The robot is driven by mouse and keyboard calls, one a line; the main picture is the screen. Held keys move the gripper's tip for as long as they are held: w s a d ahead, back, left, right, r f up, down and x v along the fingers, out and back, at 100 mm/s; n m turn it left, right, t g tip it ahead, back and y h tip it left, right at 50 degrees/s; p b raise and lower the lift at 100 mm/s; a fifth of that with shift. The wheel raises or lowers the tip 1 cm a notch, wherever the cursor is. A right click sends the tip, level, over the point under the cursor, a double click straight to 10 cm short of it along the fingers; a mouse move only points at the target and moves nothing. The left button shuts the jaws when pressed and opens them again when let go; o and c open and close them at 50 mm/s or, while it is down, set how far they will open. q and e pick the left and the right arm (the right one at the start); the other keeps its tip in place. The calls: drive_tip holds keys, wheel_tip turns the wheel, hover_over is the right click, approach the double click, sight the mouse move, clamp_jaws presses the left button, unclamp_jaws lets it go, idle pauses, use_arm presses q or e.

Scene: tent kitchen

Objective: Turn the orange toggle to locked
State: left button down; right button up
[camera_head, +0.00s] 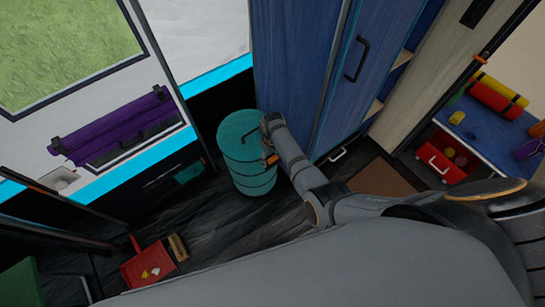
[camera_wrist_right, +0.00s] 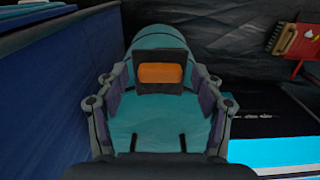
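A teal drum-like bin (camera_head: 248,172) stands on the dark floor beside the blue cabinet. The orange toggle (camera_head: 271,159) is on the bin's right side. In the right wrist view the toggle (camera_wrist_right: 160,73) is an orange block lying crosswise on a black plate (camera_wrist_right: 159,57) on the teal surface. My right gripper (camera_head: 270,140) is at the bin. In its wrist view the gripper (camera_wrist_right: 160,95) is open, one finger on each side of the toggle, with gaps between. Contact with the bin cannot be told. My left gripper is out of view.
A tall blue cabinet (camera_head: 291,60) stands close behind the bin. A red dustpan (camera_head: 148,267) and a brush (camera_head: 178,247) lie on the floor at lower left. A blue shelf (camera_head: 492,137) with a red crate (camera_head: 441,160) is at right. A purple roll (camera_head: 113,122) hangs at left.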

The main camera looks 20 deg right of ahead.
drive_tip(key=c, duration=1.1)
drive_tip(key=shift+c, duration=0.2)
drive_tip(key=shift+r+m+p, duration=0.15)
drive_tip(key=shift+m+p, duration=0.5)
drive_tip(key=shift+m, duration=0.35)
drive_tip(key=shift+m+p, duration=0.45)
drive_tip(key=shift+m, duration=0.35)
drive_tip(key=m+p, duration=0.1)
drive_tip(key=m, duration=0.3)
drive_tip(key=shift+m, duration=0.3)
drive_tip(key=m+p, duration=0.1)
drive_tip(key=m, duration=0.8)
drive_tip(key=shift+m+p, duration=0.4)
